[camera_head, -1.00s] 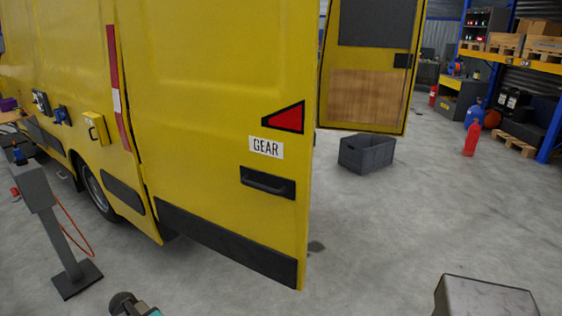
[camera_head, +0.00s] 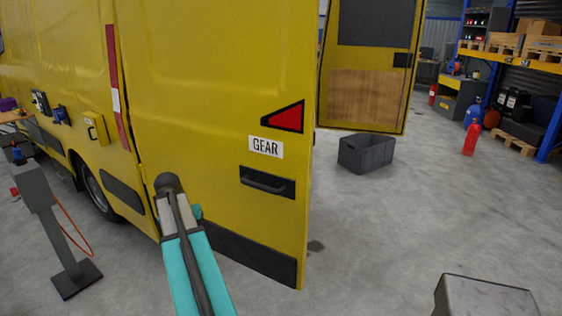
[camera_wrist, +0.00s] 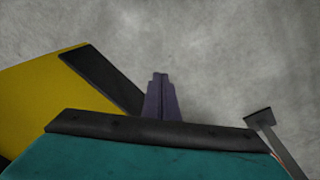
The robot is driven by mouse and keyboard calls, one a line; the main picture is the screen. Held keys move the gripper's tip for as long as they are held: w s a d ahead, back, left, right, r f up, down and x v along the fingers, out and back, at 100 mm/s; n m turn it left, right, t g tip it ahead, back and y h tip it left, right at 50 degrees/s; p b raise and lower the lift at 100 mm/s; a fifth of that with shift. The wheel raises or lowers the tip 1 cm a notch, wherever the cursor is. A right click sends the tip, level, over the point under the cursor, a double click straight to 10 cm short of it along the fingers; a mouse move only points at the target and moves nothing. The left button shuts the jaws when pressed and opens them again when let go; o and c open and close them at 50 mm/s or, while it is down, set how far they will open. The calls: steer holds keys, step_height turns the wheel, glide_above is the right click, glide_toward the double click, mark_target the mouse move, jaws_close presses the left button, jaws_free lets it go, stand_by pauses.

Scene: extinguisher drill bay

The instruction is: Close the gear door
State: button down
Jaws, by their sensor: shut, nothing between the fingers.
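The gear door (camera_head: 225,110) is a large yellow van door with a GEAR label, a red reflector and a black handle (camera_head: 267,183). It stands open in the head view, its outer face toward me and its free edge at the right. My arm rises in front of its lower left part, and I cannot tell whether it touches. My gripper (camera_wrist: 160,76) shows in the wrist view, shut and empty, with bare floor beyond its tips. The yellow panel with a black strip (camera_wrist: 100,78) is left of the fingers there, apart from them. The gripper is not clearly visible in the head view.
A second open yellow door (camera_head: 368,60) stands behind, with a grey crate (camera_head: 366,153) on the floor below it. A grey post (camera_head: 55,225) with a red cable stands at the left. A red extinguisher (camera_head: 470,138) and shelving are at the right. The floor between is clear.

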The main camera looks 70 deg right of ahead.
mark_target(281, 160)
steer(key=s+d+r+m+h, duration=0.1)
steer(key=s+d+r, duration=0.4)
steer(key=r, duration=0.6)
steer(key=s+d+r+m+h, duration=0.1)
steer(key=s+d+r+m, duration=0.3)
steer(key=s+r, duration=0.5)
steer(key=s+d+r+m, duration=0.2)
steer(key=s+d+r, duration=0.4)
steer(key=r, duration=0.8)
steer(key=shift+s+m+h, duration=0.3)
steer(key=shift+s+h, duration=0.1)
steer(key=shift+s, duration=0.6)
steer(key=shift+f, duration=0.1)
steer(key=shift+s+d+f+p, duration=0.2)
steer(key=shift+d+f+p, duration=0.5)
steer(key=shift+d+f, duration=0.7)
steer(key=shift+s+d+f+p, duration=0.2)
steer(key=shift+d+f+p, duration=0.45)
steer(key=shift+d+f, duration=0.75)
steer(key=shift+s+d+f+p, duration=0.2)
steer(key=shift+d+f+p, duration=0.65)
steer(key=shift+f, duration=0.95)
steer(key=shift+d, duration=0.1)
steer(key=shift+d, duration=0.1)
